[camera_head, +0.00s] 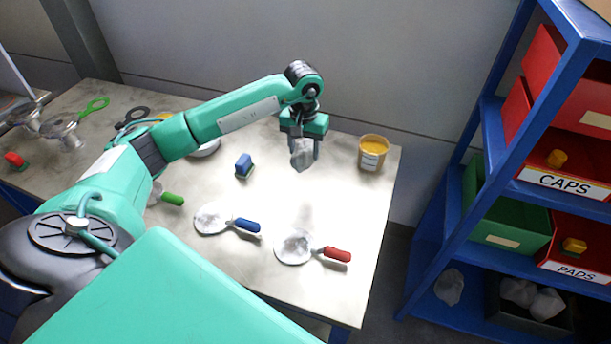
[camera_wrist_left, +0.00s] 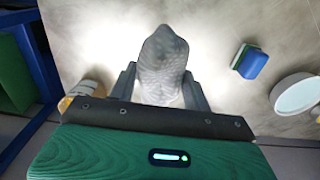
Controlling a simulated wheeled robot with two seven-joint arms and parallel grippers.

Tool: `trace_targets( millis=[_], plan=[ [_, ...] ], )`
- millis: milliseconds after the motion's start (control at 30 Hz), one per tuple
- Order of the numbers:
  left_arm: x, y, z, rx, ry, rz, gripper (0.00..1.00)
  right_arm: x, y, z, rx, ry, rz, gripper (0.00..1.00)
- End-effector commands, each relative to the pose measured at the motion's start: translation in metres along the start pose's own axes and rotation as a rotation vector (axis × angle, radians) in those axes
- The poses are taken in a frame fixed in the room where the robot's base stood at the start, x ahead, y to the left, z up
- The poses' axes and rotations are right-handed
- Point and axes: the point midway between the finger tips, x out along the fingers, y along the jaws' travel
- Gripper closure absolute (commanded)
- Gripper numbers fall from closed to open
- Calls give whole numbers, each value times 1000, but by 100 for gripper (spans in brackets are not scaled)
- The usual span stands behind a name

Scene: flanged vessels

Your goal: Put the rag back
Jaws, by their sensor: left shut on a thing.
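A grey-white rag (camera_head: 302,154) hangs from my left gripper (camera_head: 303,143), above the far right part of the table (camera_head: 335,220). My left gripper is shut on it, and the rag also shows between the two fingers in the left wrist view (camera_wrist_left: 162,65). A soft shadow lies on the table below, and the rag looks clear of the surface. On the lower shelf at the right, a similar grey piece of cloth (camera_head: 449,286) lies beside a dark bin (camera_head: 500,315) holding whitish cloths (camera_head: 533,298). My right gripper is not in view.
A yellow tub (camera_head: 373,152) stands right of the gripper. A blue-and-green sponge (camera_head: 244,165) lies to its left. Blue-handled (camera_head: 247,225) and red-handled (camera_head: 337,254) tools lie nearer. The blue shelf (camera_head: 445,180) holds a CAPS bin (camera_head: 562,181), a PADS bin (camera_head: 577,264) and a green bin (camera_head: 505,220).

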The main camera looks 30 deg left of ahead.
Motion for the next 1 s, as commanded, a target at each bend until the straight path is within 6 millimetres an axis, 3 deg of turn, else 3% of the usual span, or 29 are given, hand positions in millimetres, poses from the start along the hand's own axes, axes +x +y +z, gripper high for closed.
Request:
trace_targets(
  millis=[100, 300, 567, 800, 1000],
  plan=[
    [30, 0, 2, 0, -7, 0, 69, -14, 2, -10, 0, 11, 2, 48],
    [70, 0, 1, 0, -3, 1, 69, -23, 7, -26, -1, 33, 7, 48],
    [90, 0, 1, 1, -2, 1, 69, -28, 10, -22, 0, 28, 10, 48],
    [122, 0, 0, -1, -1, 1, 69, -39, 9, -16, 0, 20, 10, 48],
    [124, -1, 0, 1, 1, 0, 69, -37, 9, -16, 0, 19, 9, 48]
  ],
)
